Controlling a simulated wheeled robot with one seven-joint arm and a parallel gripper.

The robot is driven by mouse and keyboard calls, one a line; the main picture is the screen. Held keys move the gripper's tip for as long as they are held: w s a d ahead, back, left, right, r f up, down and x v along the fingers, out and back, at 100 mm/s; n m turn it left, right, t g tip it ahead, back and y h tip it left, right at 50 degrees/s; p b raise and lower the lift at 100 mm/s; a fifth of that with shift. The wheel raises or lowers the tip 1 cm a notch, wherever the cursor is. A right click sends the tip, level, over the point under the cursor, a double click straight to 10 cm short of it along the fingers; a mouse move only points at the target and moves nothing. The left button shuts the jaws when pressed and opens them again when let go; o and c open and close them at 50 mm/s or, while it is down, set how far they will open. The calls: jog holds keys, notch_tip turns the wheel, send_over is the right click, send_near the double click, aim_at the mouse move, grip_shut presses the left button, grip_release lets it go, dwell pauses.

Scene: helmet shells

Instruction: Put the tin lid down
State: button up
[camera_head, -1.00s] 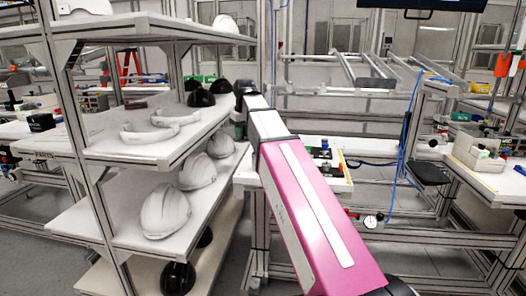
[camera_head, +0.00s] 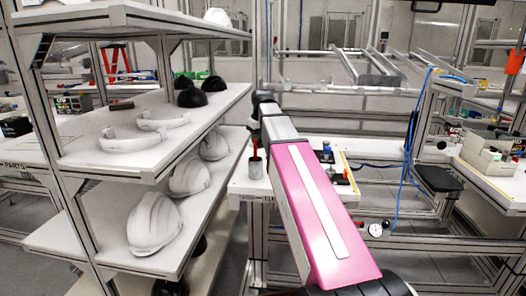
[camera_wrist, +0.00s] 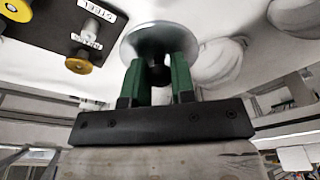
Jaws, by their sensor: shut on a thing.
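In the wrist view, a round grey metal tin lid (camera_wrist: 138,42) is held by its dark knob between the two green fingers of my gripper (camera_wrist: 158,78). The fingers are shut on the knob, and the lid's disc lies beyond the fingertips. A pale surface shows behind it; whether the lid touches it I cannot tell. In the head view, the dark wrist end of my arm is beside the shelf's right side; the fingers and lid cannot be made out there. A small grey tin (camera_head: 256,167) with a red upright piece stands on the bench corner, just below the wrist.
A shelf rack (camera_head: 190,150) on the left holds white helmet shells (camera_head: 155,220) and black ones (camera_head: 193,97). The white bench (camera_head: 285,178) carries small parts. In the wrist view, a black labelled plate (camera_wrist: 60,30) holds a brass-coloured disc (camera_wrist: 79,65).

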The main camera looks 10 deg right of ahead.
jog(key=shift+w+d+f, duration=0.2)
jog(key=shift+d+f, duration=0.5)
jog(key=shift+d, duration=0.35)
jog(key=shift+f, duration=1.95)
jog(key=shift+f, duration=0.6)
jog(key=o, duration=0.9)
jog(key=shift+r, duration=0.1)
jog(key=r, duration=0.4)
jog(key=s+r, duration=0.1)
jog(key=r, duration=0.8)
jog(key=shift+s+d, duration=0.3)
jog(key=shift+d, duration=0.1)
